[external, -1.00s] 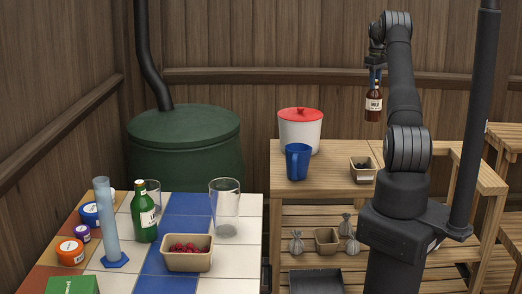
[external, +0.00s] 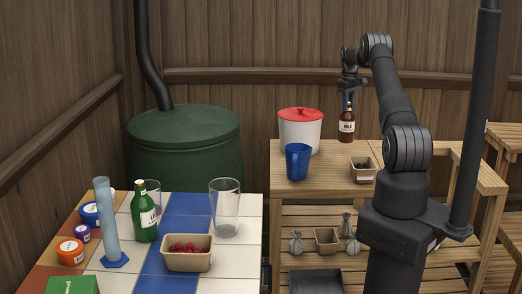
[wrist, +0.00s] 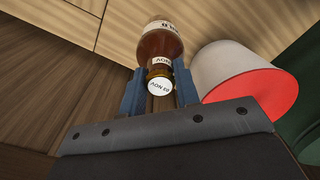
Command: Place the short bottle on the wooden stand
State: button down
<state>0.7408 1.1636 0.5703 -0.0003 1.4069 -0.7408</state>
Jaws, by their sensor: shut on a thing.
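The short brown bottle (external: 347,125) with a white label is upright at the back of the wooden stand (external: 328,176). Its base appears at the stand's back edge; I cannot tell whether it touches the top. My gripper (external: 349,96) points down and is shut on the bottle's neck. In the wrist view the bottle (wrist: 160,45) sits between the two blue fingers (wrist: 158,80), its white cap facing the camera.
A white pot with a red lid (external: 300,130) stands close left of the bottle. A green bottle (external: 145,218) and glassware stand on the tiled table (external: 235,260).

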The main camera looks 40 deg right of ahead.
aim_at(346, 113)
jog(key=shift+w+a+f, duration=0.1)
jog(key=shift+w+f, duration=0.15)
jog(key=shift+w, duration=0.05)
jog(key=shift+f, duration=2.05)
jog(key=c, duration=1.1)
grip_release()
notch_tip(346, 113, up, 12)
jog(key=shift+r, duration=0.15)
